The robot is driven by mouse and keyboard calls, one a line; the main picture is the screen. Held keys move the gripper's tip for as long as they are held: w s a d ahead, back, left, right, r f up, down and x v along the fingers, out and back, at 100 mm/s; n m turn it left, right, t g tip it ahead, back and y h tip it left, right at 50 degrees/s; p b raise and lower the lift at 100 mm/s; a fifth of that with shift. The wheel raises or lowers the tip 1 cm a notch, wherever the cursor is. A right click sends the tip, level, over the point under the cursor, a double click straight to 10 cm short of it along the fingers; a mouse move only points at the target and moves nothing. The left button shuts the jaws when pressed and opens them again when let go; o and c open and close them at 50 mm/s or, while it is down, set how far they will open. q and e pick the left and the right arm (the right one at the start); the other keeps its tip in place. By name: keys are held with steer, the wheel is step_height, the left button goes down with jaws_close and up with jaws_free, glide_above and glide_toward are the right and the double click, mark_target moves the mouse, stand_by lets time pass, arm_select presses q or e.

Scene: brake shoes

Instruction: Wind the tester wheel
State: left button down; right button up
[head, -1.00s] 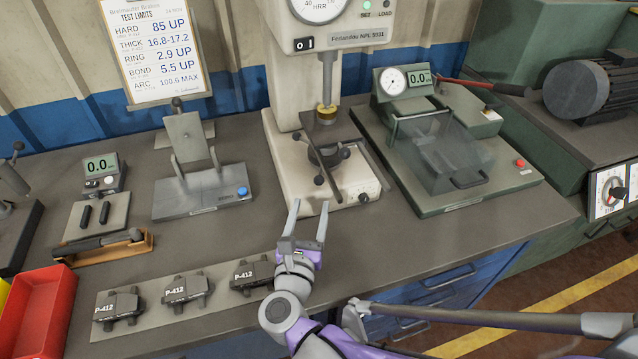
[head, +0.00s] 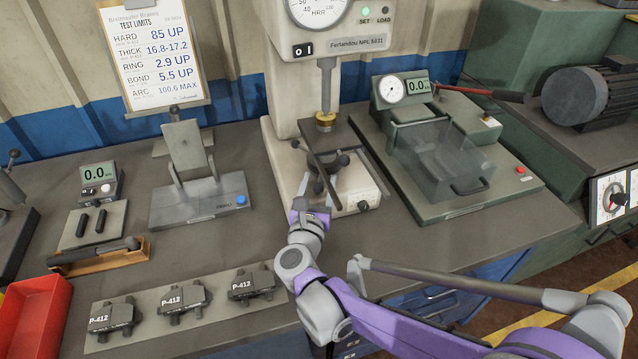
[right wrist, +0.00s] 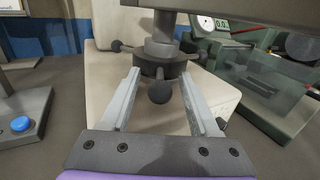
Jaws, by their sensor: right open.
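The tester wheel (right wrist: 160,70) is a dark hub with several ball-ended spokes, below the anvil of the cream hardness tester (head: 291,75). In the head view the wheel (head: 328,161) is partly hidden behind my right gripper. My right gripper (head: 316,196) reaches up to the front of the wheel. In the right wrist view the gripper (right wrist: 162,100) is open, its two fingers on either side of the front ball knob (right wrist: 160,92), which does not visibly touch either finger. My left gripper is not in view.
A green tester with a clear guard (head: 440,160) stands to the right. A grey fixture with a blue button (head: 200,198) stands to the left. Several brake pads marked P-412 (head: 182,297) lie on a plate at the front. The red bin (head: 35,315) is at the front left.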

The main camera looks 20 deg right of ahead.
jaws_close()
steer(key=shift+d, duration=0.1)
stand_by(1.2)
